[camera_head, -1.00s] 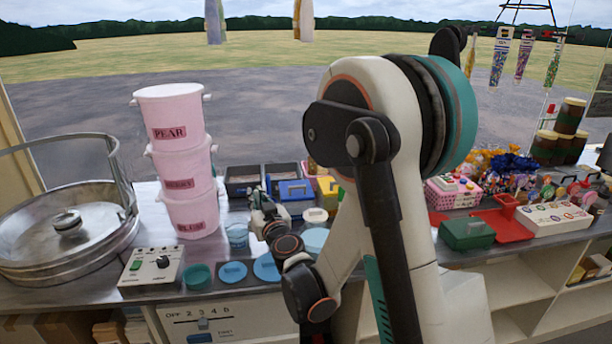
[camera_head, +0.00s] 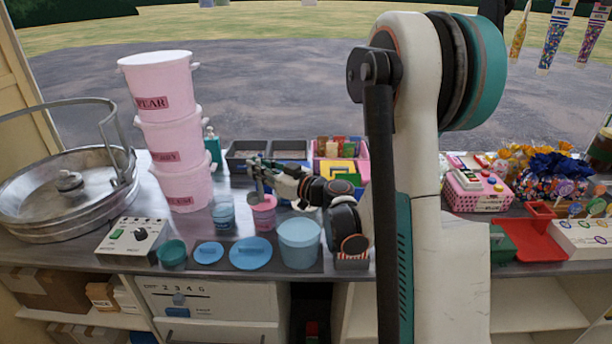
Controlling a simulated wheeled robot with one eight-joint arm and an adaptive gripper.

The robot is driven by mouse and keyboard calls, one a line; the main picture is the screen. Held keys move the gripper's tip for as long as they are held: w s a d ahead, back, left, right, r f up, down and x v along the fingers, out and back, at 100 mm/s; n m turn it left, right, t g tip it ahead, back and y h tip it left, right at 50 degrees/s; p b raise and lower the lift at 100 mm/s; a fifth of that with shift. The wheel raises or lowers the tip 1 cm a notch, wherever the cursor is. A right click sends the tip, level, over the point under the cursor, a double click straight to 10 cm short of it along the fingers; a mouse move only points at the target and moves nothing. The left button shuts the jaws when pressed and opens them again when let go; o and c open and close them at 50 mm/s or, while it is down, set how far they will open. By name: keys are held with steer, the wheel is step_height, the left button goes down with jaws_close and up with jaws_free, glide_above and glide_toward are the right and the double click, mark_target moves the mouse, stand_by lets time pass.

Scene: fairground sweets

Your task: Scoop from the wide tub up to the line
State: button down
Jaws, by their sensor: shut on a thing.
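My gripper (camera_head: 259,178) is small in the picture, above the counter left of the middle. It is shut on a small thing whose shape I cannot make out. A small pink tub (camera_head: 263,214) stands just below it; whether they touch is unclear. A clear blue tub (camera_head: 223,213) stands to its left. A wider light-blue tub (camera_head: 299,244) stands nearer, to the right of two blue lids (camera_head: 208,253). A small teal cup (camera_head: 173,255) is at the front left. I see no scoop clearly and no fill line.
Stacked pink buckets (camera_head: 174,145), a metal pan (camera_head: 75,190) and a control box (camera_head: 133,240) stand on the left. Dark trays (camera_head: 250,152) lie behind the gripper. A pink box (camera_head: 478,192) and a red tray (camera_head: 528,240) are on the right.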

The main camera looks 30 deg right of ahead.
steer(key=s+d+r+n+g+y+b, duration=0.1)
steer(key=s+d+n+g+y, duration=0.1)
steer(key=s+d, duration=0.3)
steer(key=s+d+r+n+g+y, duration=0.1)
steer(key=s+d+r+n+y, duration=0.15)
steer(key=s, duration=0.45)
step_height(320, 180, down, 7)
steer(key=b, duration=0.4)
steer(key=shift+a+m+b, duration=0.15)
steer(key=shift+m+b, duration=0.2)
steer(key=shift+m, duration=0.1)
steer(key=shift+s+f, duration=0.1)
step_height(320, 180, down, 3)
steer(key=shift+f+b, duration=0.15)
steer(key=shift+b, duration=1.05)
step_height(320, 180, up, 8)
steer(key=p, duration=0.5)
steer(key=shift+f, duration=0.1)
